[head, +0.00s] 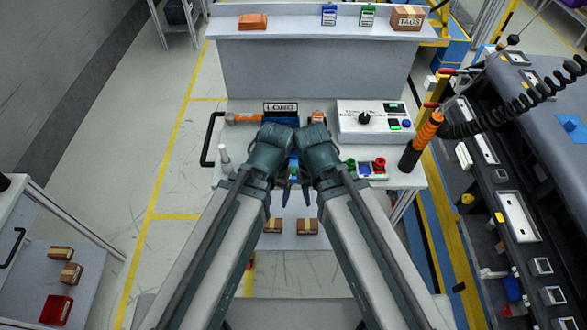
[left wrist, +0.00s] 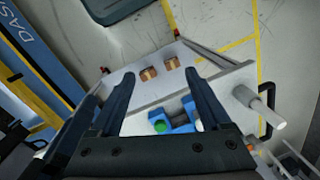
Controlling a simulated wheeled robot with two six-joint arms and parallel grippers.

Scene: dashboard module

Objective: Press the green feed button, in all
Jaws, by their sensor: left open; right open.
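A white control box (head: 350,132) stands at the right of the worktable, with a black knob (head: 364,118), a small display (head: 394,108), a green button (head: 394,125) and a blue button (head: 406,123). The label text is too small to read. My left gripper (head: 277,190) and my right gripper (head: 308,190) point down close together over the table's front middle, left of the box and apart from it. The left wrist view shows the left gripper (left wrist: 156,78) open and empty. The right gripper is open; its fingertips are partly hidden.
A blue holder (left wrist: 182,119) with a green part is below my left gripper. An orange-handled tool (head: 243,118) and a LONG sign (head: 281,107) lie behind my grippers. A tray with green and red parts (head: 379,164) sits before the box. An orange-and-black cylinder (head: 424,137) stands at right.

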